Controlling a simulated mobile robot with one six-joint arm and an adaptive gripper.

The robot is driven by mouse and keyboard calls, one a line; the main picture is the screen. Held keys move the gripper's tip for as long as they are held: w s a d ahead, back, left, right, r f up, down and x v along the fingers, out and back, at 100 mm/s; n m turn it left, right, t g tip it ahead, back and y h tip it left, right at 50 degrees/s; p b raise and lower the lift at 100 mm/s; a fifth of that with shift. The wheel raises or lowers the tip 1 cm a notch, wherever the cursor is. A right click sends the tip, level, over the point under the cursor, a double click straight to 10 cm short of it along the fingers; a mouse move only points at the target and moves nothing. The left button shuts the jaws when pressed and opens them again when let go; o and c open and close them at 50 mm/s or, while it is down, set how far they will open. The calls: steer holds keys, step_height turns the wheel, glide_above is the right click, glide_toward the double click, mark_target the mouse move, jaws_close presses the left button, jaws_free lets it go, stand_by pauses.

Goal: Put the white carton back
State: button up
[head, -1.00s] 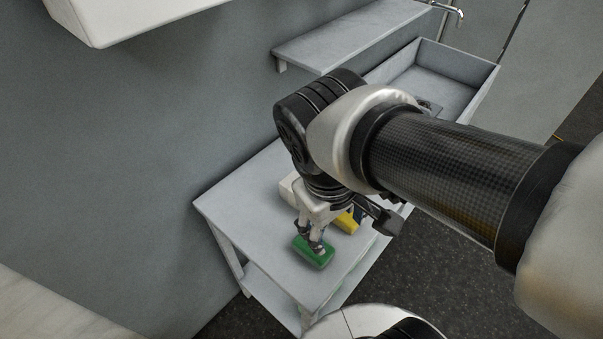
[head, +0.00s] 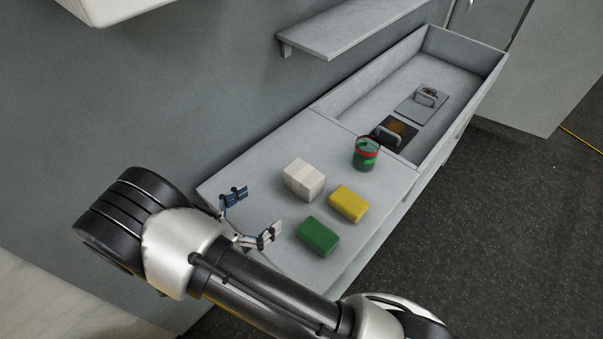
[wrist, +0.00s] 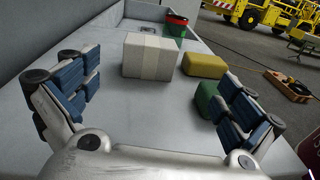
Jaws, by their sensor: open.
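The white carton (head: 303,180) stands on the grey bench top (head: 290,150), left of a yellow block and behind a green block. In the wrist view the carton (wrist: 151,56) is ahead of my gripper (wrist: 155,105), roughly between the lines of the two blue-padded fingers. My gripper (head: 250,217) is open and empty near the left end of the bench. It is apart from the carton, with clear bench surface between them.
The green block (head: 318,236) and yellow block (head: 348,203) lie right of the carton. A walled trough (head: 478,61) holds two handled plates. A wall shelf (head: 350,27) is above.

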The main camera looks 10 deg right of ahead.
steer(key=shift+a+f+n+t, duration=0.6)
steer(key=shift+f+n+t, duration=0.15)
steer(key=shift+f, duration=0.2)
steer(key=b, duration=0.2)
glide_toward(311, 167)
steer(key=shift+w+d+f, duration=0.35)
steer(key=shift+w+d, duration=0.35)
steer(key=shift+w, duration=0.15)
steer(key=b+x, duration=0.1)
steer(key=x, duration=0.3)
steer(key=shift+s+d+f+b, duration=0.1)
steer(key=shift+d+b, duration=0.2)
steer(key=shift+w+d, duration=0.25)
steer(key=shift+d, duration=0.1)
steer(key=shift+c, duration=0.5)
steer(key=c, duration=1.1)
steer(key=shift+c, duration=0.6)
steer(key=shift+r, duration=0.25)
